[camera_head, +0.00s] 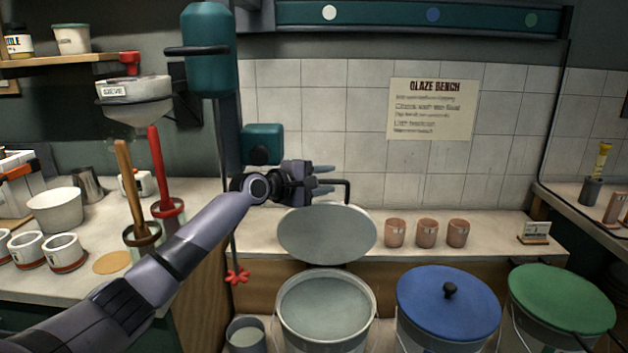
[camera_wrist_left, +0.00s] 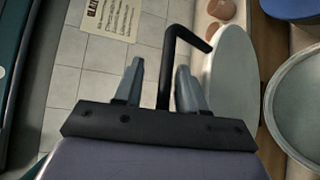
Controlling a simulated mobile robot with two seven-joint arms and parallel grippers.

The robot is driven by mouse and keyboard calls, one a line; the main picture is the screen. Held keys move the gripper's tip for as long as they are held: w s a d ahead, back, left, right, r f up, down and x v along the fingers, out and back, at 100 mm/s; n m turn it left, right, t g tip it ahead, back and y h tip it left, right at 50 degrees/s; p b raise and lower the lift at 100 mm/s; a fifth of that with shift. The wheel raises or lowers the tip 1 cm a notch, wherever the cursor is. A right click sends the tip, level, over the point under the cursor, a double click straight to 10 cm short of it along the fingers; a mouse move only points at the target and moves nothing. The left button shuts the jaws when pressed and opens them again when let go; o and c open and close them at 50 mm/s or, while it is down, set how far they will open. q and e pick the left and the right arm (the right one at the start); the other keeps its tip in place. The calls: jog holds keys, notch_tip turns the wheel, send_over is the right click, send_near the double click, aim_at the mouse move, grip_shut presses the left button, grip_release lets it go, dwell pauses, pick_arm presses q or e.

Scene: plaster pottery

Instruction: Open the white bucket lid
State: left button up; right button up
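The white bucket (camera_head: 297,341) stands at the bottom middle of the head view, open on top, with a pale grey surface inside. Its pale round lid (camera_head: 326,240) is off the rim, steeply tilted behind the bucket at the shelf edge. The lid also shows in the left wrist view (camera_wrist_left: 233,85). A black bent handle (camera_head: 347,190) reaches from the lid to my left gripper (camera_head: 322,179). In the left wrist view the handle (camera_wrist_left: 167,70) passes between the two spread fingers, with a gap visible on its left side. My right gripper is out of view.
A blue-lidded bucket (camera_head: 447,310) and a green-lidded bucket (camera_head: 562,305) stand to the right. A small grey bucket (camera_head: 246,337) is at the left. Three clay cups (camera_head: 427,233) stand on the shelf beside the lid. Pots and tools fill the left counter.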

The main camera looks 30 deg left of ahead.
pick_arm(q)
jog(key=shift+s+a+r, duration=0.15)
jog(key=shift+s+a, duration=0.2)
jog(key=shift+s, duration=0.25)
jog(key=shift+s+a+r, duration=0.15)
jog(key=shift+s+a, duration=0.2)
jog(key=shift+s, duration=0.25)
jog(key=shift+s+a+r, duration=0.1)
jog(key=shift+s+a, duration=0.1)
jog(key=shift+s, duration=0.2)
jog(key=shift+r, duration=0.1)
jog(key=shift+y, duration=0.3)
jog(key=s+a+r+p, duration=0.1)
jog(key=s+r, duration=0.1)
jog(key=s+a+r+p, duration=0.1)
jog(key=r, duration=0.1)
jog(key=s+a+r+p, duration=0.1)
jog(key=s+a, duration=0.1)
jog(key=shift+s+r+p, duration=0.3)
jog(key=shift+r+p, duration=0.05)
jog(key=shift+r, duration=0.05)
jog(key=shift+f, duration=0.3)
jog(key=shift+w+d+f+p, duration=0.1)
jog(key=shift+d+f+p, duration=0.2)
jog(key=shift+p, duration=0.05)
